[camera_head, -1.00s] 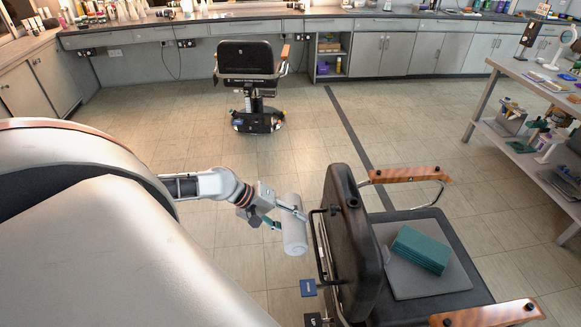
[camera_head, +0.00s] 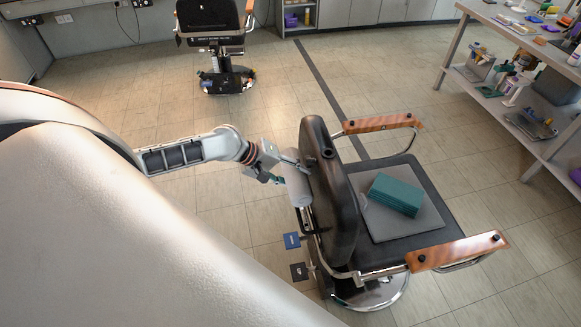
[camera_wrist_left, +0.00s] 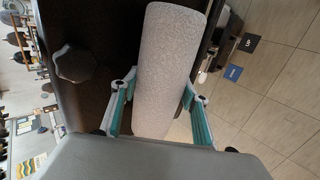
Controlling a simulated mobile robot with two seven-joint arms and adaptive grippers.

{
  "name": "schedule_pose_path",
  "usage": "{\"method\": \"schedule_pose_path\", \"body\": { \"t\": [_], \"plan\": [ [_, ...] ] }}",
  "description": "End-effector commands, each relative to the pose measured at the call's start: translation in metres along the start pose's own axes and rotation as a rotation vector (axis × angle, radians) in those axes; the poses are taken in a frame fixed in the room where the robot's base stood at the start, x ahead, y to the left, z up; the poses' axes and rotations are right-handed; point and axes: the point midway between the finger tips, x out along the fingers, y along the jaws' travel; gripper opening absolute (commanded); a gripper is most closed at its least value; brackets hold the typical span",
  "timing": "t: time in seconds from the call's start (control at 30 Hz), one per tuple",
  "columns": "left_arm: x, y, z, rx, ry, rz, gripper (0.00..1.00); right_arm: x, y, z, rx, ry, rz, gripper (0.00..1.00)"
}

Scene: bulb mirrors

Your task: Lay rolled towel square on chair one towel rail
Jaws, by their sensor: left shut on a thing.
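The rolled towel (camera_head: 298,186) is a pale grey cylinder close behind the chair's black backrest (camera_head: 338,200). My left gripper (camera_head: 279,172) is shut on it from the left. In the left wrist view the towel (camera_wrist_left: 168,65) runs lengthwise between the two teal-padded fingers of the left gripper (camera_wrist_left: 158,103). The towel rail on the back of the chair is mostly hidden behind the towel and backrest; I cannot tell whether the towel touches it. My right gripper is not in view.
Wooden armrests (camera_head: 456,250) flank the seat. Blue (camera_head: 292,240) and black (camera_head: 299,272) tags hang below the backrest.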

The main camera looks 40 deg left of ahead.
Motion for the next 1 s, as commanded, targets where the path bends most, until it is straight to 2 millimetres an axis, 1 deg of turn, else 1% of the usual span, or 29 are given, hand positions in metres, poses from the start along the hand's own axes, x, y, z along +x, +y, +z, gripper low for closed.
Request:
{"method": "schedule_pose_path", "body": {
  "t": [0.17, 0.2, 0.27, 0.57, 0.67, 0.77, 1.0],
  "plan": [
    [0.0, 0.0, 0.0, 0.0, 0.0, 0.001, 0.18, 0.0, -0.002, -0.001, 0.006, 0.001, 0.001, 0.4],
    [0.0, 0.0, 0.0, 0.0, 0.0, 0.001, 0.5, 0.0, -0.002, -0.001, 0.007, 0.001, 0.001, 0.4],
    [0.0, 0.0, 0.0, 0.0, 0.0, 0.001, 0.64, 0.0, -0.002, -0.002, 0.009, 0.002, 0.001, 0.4],
    [0.0, 0.0, 0.0, 0.0, 0.0, 0.001, 0.64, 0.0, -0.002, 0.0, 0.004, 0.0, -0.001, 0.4],
    [-0.004, 0.0, 0.0, 0.001, 0.0, 0.001, 0.64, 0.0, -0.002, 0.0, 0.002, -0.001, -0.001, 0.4],
    [-0.013, -0.001, -0.001, 0.002, 0.001, -0.001, 0.64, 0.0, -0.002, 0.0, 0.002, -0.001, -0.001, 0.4],
    [-0.054, -0.002, 0.0, 0.004, 0.001, -0.005, 0.64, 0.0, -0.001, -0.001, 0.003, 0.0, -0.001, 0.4]
  ]
}}
